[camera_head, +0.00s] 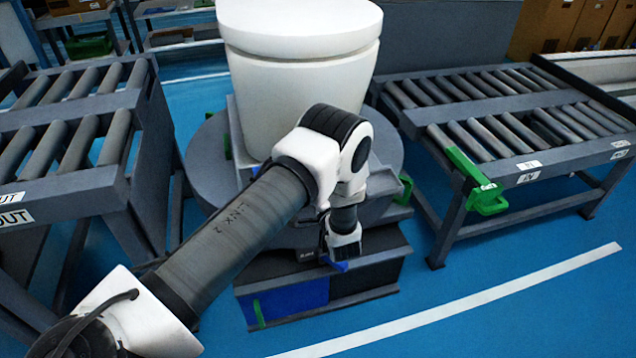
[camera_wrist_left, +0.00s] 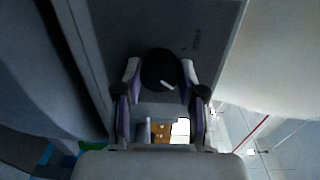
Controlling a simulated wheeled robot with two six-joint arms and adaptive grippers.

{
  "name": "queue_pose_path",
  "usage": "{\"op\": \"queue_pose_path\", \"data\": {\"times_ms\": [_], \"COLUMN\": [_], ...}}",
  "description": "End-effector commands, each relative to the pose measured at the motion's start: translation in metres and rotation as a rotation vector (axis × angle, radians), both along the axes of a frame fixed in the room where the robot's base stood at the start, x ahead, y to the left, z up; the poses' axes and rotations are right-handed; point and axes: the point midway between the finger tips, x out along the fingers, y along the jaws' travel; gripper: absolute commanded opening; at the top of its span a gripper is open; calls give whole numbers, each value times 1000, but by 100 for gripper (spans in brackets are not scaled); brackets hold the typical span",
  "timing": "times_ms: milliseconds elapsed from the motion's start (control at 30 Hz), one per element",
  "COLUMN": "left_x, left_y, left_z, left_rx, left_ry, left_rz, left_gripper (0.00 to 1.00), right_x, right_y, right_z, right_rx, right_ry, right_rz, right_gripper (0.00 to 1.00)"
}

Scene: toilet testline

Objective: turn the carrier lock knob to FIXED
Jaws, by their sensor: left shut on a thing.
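The carrier lock knob (camera_wrist_left: 159,69) is a round black knob with a short white pointer mark, on a dark grey panel in the left wrist view. The pointer slants toward the lower right of that picture. Small lettering beside the knob is too small to read. My left gripper (camera_wrist_left: 160,82) is shut on the knob, one finger on each side. In the head view my left gripper (camera_head: 342,262) is at the front of the carrier below the toilet, and the knob is hidden there. My right gripper is in neither view.
A white toilet (camera_head: 300,80) stands on the grey round carrier plate (camera_head: 207,160). Roller conveyors stand at left (camera_head: 75,190) and right (camera_head: 470,170), the right one with a green latch (camera_head: 486,200). Blue floor is open at front right.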

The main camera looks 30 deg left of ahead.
Motion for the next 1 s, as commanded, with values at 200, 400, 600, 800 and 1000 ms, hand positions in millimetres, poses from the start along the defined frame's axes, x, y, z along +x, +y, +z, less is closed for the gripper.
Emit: {"op": "queue_pose_path", "data": {"times_ms": [200, 400, 600, 800, 1000], "left_x": [1, 1, 1, 1, 0], "left_y": [0, 0, 0, 0, 0], "left_z": [1, 1, 1, 1, 0], "left_rx": [46, 59, 60, 59, 59], "left_ry": [51, 66, 67, 66, 68], "left_rz": [0, 0, 0, 0, 0], "left_gripper": [5, 5, 5, 65, 65], "right_x": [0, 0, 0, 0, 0], "right_y": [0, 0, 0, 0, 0], "right_z": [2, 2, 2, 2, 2], "right_rx": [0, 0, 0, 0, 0], "right_ry": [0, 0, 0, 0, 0], "right_rz": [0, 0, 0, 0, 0], "right_gripper": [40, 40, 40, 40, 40]}}
